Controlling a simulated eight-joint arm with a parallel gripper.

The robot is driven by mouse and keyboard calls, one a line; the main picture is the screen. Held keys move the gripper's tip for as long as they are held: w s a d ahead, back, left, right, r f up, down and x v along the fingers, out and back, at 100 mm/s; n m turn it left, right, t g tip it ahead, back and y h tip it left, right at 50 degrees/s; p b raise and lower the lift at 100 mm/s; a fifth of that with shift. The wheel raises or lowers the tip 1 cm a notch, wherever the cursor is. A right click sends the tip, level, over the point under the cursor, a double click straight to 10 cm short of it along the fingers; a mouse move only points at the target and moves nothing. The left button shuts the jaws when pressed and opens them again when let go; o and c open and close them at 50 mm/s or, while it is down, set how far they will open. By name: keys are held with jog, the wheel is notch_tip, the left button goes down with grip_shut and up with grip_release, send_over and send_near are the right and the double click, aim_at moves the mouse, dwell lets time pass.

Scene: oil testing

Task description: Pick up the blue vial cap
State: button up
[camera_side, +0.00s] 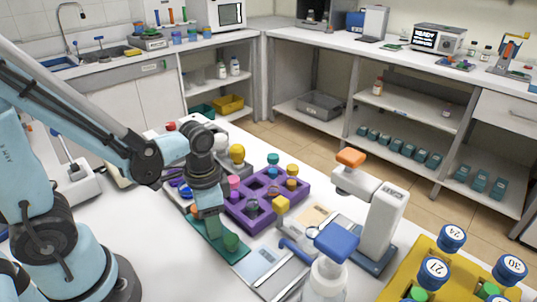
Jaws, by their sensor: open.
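My gripper (211,226) points down over the green rack at the middle left of the table. Its jaws look empty, though the fingertips are small and partly blend with the rack. A small blue piece (185,190) lies in a pale tray just left of my gripper, partly hidden by the arm; I cannot tell whether it is the vial cap. Numbered blue caps (452,236) sit at the yellow rack on the right, well away from my gripper. A larger blue top (336,242) sits on a clear bottle at the front.
A purple rack (300,194) with several coloured-cap vials stands close right of my gripper. The green rack (235,257) is below it. A white device with an orange top (381,222) stands farther right. The yellow rack (392,292) is at the front right.

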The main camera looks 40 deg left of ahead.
jog(key=c, duration=0.8)
jog(key=shift+r, duration=0.15)
